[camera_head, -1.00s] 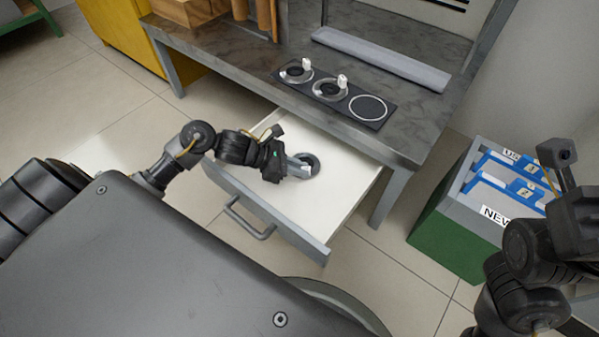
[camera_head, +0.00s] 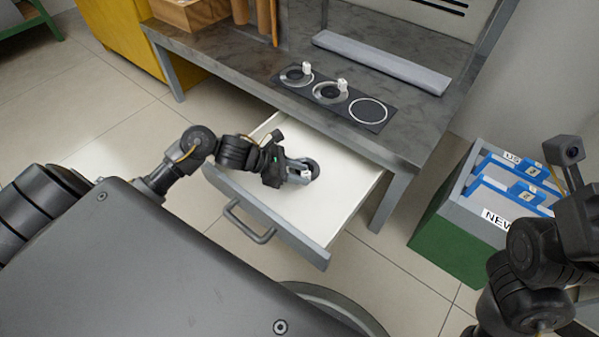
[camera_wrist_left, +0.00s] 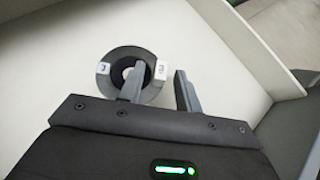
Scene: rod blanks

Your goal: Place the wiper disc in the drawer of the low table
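The wiper disc (camera_head: 313,166), a grey ring with a dark hub and white tags, is inside the pulled-out drawer (camera_head: 340,185) of the low table (camera_head: 405,140). In the left wrist view the disc (camera_wrist_left: 117,57) appears flat on the drawer's white floor. My left gripper (camera_head: 304,174) is low in the drawer at the disc. Its two fingers (camera_wrist_left: 160,85) are apart, one overlapping the disc and the other to its right; a white tag shows between them. Whether a finger touches the disc is unclear. My right gripper (camera_head: 580,215) is at the right edge, its fingers not discernible.
On the tabletop, a black panel (camera_head: 345,115) has three ring places, two with tagged discs and the right one empty. A grey bar (camera_head: 380,62) lies behind it. A green-and-grey bin (camera_head: 450,240) with blue dividers stands right of the table. The drawer floor around the disc is clear.

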